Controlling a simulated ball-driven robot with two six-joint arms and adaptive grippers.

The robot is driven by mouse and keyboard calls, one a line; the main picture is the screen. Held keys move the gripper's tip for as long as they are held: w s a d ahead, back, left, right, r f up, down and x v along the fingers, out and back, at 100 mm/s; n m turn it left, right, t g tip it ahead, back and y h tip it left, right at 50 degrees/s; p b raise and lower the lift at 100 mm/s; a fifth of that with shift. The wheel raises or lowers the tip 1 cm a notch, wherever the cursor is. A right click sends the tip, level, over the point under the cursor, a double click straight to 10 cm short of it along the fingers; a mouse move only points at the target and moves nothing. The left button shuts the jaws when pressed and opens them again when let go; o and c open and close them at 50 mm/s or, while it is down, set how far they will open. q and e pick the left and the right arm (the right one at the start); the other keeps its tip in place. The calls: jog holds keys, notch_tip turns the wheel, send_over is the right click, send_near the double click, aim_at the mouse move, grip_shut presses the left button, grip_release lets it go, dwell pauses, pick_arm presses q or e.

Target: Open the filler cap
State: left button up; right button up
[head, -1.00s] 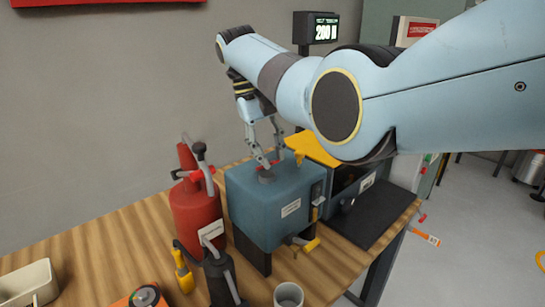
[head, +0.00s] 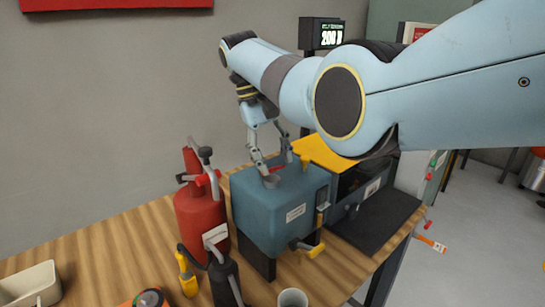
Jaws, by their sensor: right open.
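A blue-grey tank (head: 272,220) stands on dark legs on the wooden bench. On its top is a short grey filler neck (head: 271,182). A small red piece (head: 278,170), which looks like part of the filler cap, shows just behind and to the right of the neck. My right gripper (head: 276,165) points down over the tank top, its fingers spread on either side of the red piece. I cannot tell whether a finger touches it. How far the cap is raised is too small to tell. My left gripper is out of view.
A red canister (head: 201,215) with a grey handle stands close to the tank's left. A dark pump-like can (head: 226,283) and a cup (head: 292,298) are in front. A yellow panel (head: 327,152) lies behind right.

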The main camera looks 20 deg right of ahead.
jog(key=v, duration=1.2)
jog(key=shift+a, duration=0.1)
